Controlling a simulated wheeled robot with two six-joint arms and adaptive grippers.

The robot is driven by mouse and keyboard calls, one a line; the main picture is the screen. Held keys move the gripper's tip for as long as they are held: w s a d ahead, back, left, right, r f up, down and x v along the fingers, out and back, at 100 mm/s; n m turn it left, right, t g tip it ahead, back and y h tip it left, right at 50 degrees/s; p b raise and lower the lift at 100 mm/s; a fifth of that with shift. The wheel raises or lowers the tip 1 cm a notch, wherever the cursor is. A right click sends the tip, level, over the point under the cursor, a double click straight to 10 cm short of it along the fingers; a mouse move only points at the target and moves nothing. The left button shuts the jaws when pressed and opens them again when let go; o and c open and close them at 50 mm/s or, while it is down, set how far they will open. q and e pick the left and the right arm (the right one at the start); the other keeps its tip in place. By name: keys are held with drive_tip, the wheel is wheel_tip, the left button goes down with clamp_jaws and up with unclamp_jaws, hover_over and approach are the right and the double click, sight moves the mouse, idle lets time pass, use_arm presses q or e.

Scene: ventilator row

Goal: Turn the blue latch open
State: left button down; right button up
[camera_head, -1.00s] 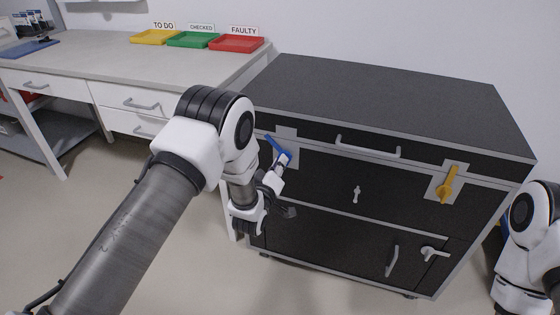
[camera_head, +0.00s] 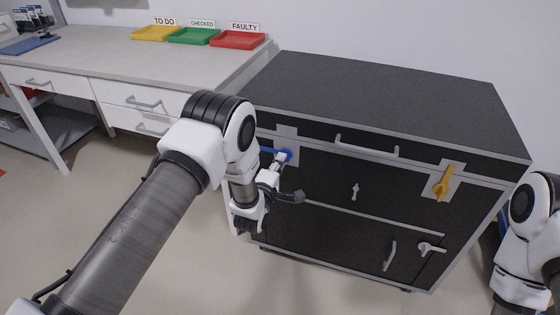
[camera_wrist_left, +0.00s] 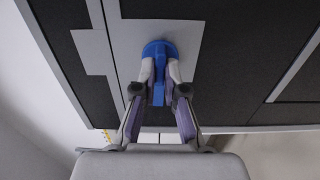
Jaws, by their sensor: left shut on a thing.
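The blue latch (camera_head: 284,155) sits on a grey plate at the upper left of the black cabinet front. In the head view its lever lies nearly level, pointing left. In the left wrist view the blue latch (camera_wrist_left: 159,62) shows a round hub with a lever between the fingers. My left gripper (camera_head: 279,160) is shut on the latch, with one finger on each side in the left wrist view (camera_wrist_left: 160,78). My right arm shows at the right edge of the head view; its gripper is out of the picture.
A yellow latch (camera_head: 444,184) is on the cabinet's right side. The black cabinet (camera_head: 390,95) also has a long top handle (camera_head: 367,149) and smaller handles below. A workbench (camera_head: 100,60) with yellow, green and red trays stands at the left. Floor is open in front.

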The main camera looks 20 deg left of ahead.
idle(0.3)
use_arm(q)
drive_tip(key=c, duration=1.2)
unclamp_jaws()
drive_tip(key=shift+c, duration=0.2)
drive_tip(key=s, duration=1.2)
drive_tip(key=shift+a, duration=0.25)
drive_tip(key=shift+f, duration=0.1)
